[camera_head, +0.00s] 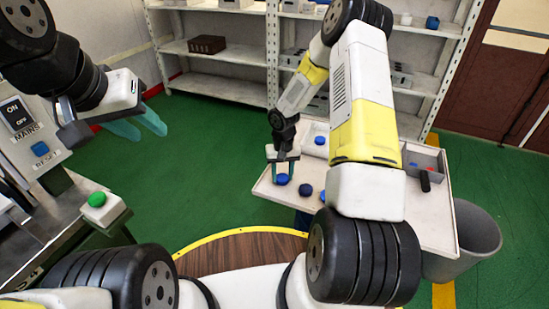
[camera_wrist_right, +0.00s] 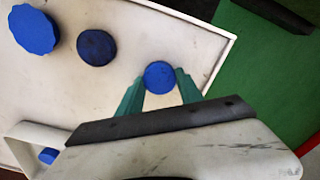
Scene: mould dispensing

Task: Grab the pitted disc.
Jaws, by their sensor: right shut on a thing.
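My right gripper (camera_head: 283,177) has its teal fingers closed on a round blue disc (camera_wrist_right: 160,77) at the table's edge; the fingertips (camera_wrist_right: 160,84) touch its two sides in the wrist view. Its face looks slightly uneven, but pits are too small to make out for sure. A darker, mottled blue disc (camera_wrist_right: 96,47) lies beside it, apart from the fingers. A larger blue piece with a scalloped edge (camera_wrist_right: 34,29) lies beyond that. My left gripper (camera_head: 140,127) is open and empty, over the green floor, away from the table.
The white table (camera_head: 262,187) has a raised rim. A white tray (camera_wrist_right: 62,131) on it holds a blue piece (camera_wrist_right: 48,155). A grey box (camera_head: 437,160) stands at the right, and a grey bin (camera_head: 478,232) beside the table. A machine with a green button (camera_head: 97,199) stands at left.

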